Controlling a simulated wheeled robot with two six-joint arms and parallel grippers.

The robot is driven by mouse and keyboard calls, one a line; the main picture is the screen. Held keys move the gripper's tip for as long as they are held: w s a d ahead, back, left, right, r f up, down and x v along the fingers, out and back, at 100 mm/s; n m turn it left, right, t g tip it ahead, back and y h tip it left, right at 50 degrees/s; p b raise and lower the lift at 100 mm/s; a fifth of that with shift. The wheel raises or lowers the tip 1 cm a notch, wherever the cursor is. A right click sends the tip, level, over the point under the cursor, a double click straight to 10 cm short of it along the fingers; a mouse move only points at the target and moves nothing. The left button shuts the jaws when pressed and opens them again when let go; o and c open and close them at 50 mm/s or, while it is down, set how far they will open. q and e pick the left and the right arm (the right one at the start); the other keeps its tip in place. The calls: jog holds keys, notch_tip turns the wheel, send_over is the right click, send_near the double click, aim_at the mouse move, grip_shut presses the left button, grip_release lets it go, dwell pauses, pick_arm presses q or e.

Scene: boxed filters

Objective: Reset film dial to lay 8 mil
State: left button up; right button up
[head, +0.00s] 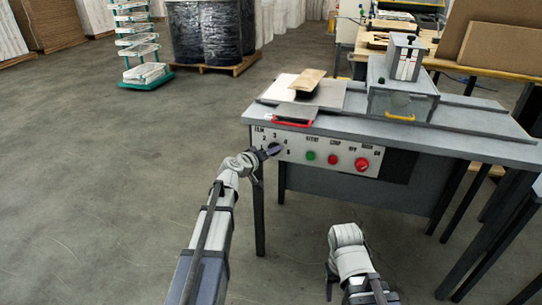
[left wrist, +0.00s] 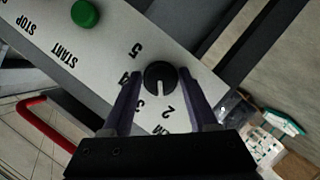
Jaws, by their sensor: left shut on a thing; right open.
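The film dial (left wrist: 160,77) is a round black knob with a white pointer line on the pale control panel (left wrist: 110,45). In the left wrist view the pointer faces down the picture, roughly between the printed 2 and 3; figures 4 and 5 run up the left side. My left gripper (head: 273,149) is shut on the dial, one dark finger on each side; its fingers also show in the left wrist view (left wrist: 160,85). In the head view the gripper hides most of the dial. My right gripper (head: 331,280) is open, low in front of the bench, partly hidden by its wrist.
The panel also carries a green button (head: 311,155), a red button (head: 333,160) and a larger red knob (head: 362,164).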

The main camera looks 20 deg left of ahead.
pick_arm(q)
jog(key=shift+n+h, duration=0.3)
jog(key=shift+n, duration=0.2)
dwell(0.3)
jog(key=o, duration=1.2)
jog(key=p+v, duration=0.1)
jog(key=v, duration=0.7)
jog(key=shift+f, duration=0.15)
jog(key=shift+d, duration=0.1)
